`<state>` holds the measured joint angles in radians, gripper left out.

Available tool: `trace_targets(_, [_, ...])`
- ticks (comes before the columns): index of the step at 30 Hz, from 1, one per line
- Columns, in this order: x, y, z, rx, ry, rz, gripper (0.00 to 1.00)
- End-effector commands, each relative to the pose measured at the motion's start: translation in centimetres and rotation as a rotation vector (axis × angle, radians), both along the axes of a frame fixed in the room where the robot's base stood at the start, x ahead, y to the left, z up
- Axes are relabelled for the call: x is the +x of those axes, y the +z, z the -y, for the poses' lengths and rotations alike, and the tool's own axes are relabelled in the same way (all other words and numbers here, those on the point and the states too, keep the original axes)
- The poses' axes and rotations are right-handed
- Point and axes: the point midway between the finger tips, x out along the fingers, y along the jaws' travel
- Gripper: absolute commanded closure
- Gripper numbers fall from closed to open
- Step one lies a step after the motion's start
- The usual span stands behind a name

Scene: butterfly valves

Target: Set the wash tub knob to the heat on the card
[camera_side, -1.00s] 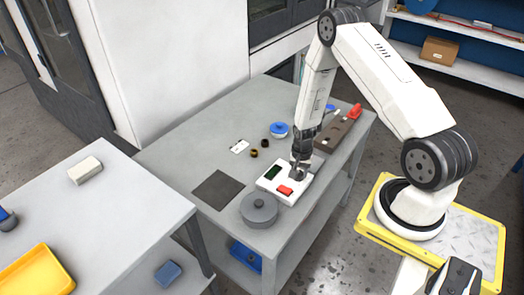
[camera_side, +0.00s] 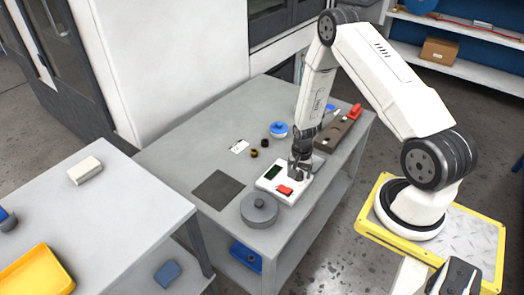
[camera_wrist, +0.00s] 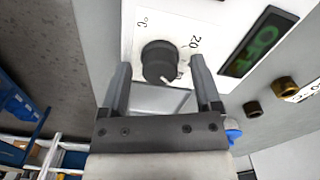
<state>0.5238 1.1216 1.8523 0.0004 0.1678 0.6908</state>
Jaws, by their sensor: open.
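The white control box (camera_side: 280,192) sits on the grey bench with a dark green-lit display (camera_side: 273,172) and a red switch (camera_side: 284,190). In the wrist view, its dark round knob (camera_wrist: 156,58) has a white pointer mark towards the lower right of the picture. "°C" and "20" are printed near it; other marks are hidden. My gripper (camera_wrist: 160,66) is open, with a finger on either side of the knob and gaps visible. In the side view, my gripper (camera_side: 300,170) covers the knob. The white card (camera_side: 239,146) lies behind the box; its print is unreadable.
A round grey lidded tub (camera_side: 259,211) stands in front of the box, with a dark mat (camera_side: 217,190) to the left. Two small brass fittings (camera_side: 258,147), a blue-topped item (camera_side: 278,130) and a brown block with a red handle (camera_side: 335,133) stand behind.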

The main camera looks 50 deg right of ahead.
Motion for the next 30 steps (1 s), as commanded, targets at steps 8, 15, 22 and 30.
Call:
trace_targets(8, [0.0,1.1,0.0,-0.001,0.0,0.001,0.19])
trace_targets(15, [0.1,3.5,0.0,-0.002,0.0,0.002,0.19])
trace_targets(22, [0.1,5.9,0.0,-0.001,0.0,0.003,0.19])
trace_targets(30, [0.0,7.6,0.0,0.0,-0.001,0.0,0.19])
